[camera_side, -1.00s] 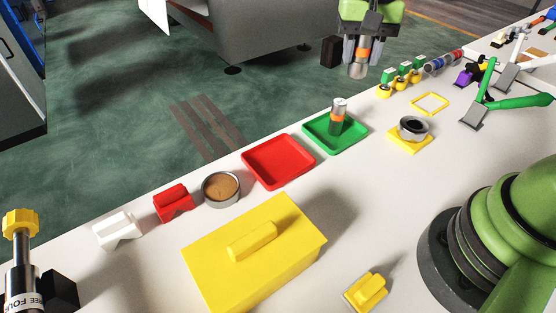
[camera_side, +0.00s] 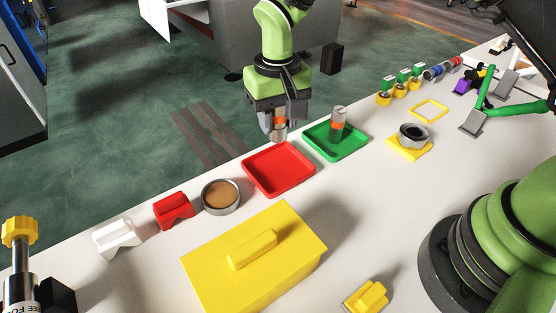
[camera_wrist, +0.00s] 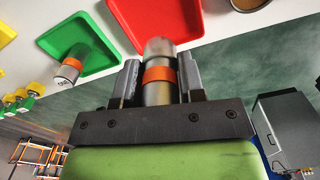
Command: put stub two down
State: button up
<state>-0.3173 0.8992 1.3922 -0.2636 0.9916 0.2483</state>
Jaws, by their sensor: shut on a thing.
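My gripper (camera_side: 278,122) is shut on a metal stub with an orange band (camera_side: 280,126). It holds the stub upright above the far edge of the red tray (camera_side: 250,171). In the wrist view the held stub (camera_wrist: 158,90) sits between the two fingers, with the red tray (camera_wrist: 165,22) beyond its end. Another stub (camera_side: 338,122), also with an orange band, stands in the green tray (camera_side: 352,150). It also shows in the wrist view (camera_wrist: 72,64), with lettering on its end that I cannot read. The red tray looks empty.
A round tan-filled dish (camera_side: 221,194), a red block (camera_side: 173,210) and a white block (camera_side: 117,236) lie left of the red tray. A large yellow lidded box (camera_side: 290,250) stands in front. A dark ring on a yellow base (camera_side: 410,145) is to the right.

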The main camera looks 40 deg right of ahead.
notch_tip(320, 180, down, 8)
jog(key=shift+f, duration=0.1)
jog(key=shift+f, duration=0.1)
dwell(0.3)
jog(key=o, duration=1)
notch_tip(320, 180, up, 12)
jog(key=shift+r, duration=0.25)
jog(key=s+d+r+t+y, duration=0.15)
jog(key=s+d+r, duration=0.25)
jog(key=r, duration=0.6)
jog(key=s+d+r+t, duration=0.1)
jog(key=s+r+t, duration=0.1)
jog(key=s, duration=0.4)
jog(key=s+d+r+m+t, duration=0.1)
jog(key=s+d+r, duration=0.1)
jog(key=s, duration=0.4)
jog(key=s+d+r+t, duration=0.2)
jog(key=s, duration=0.4)
jog(key=shift+s+d+m+t+y, duration=0.15)
jog(key=shift+m+t+y, duration=0.1)
jog(key=shift+m+t, duration=0.15)
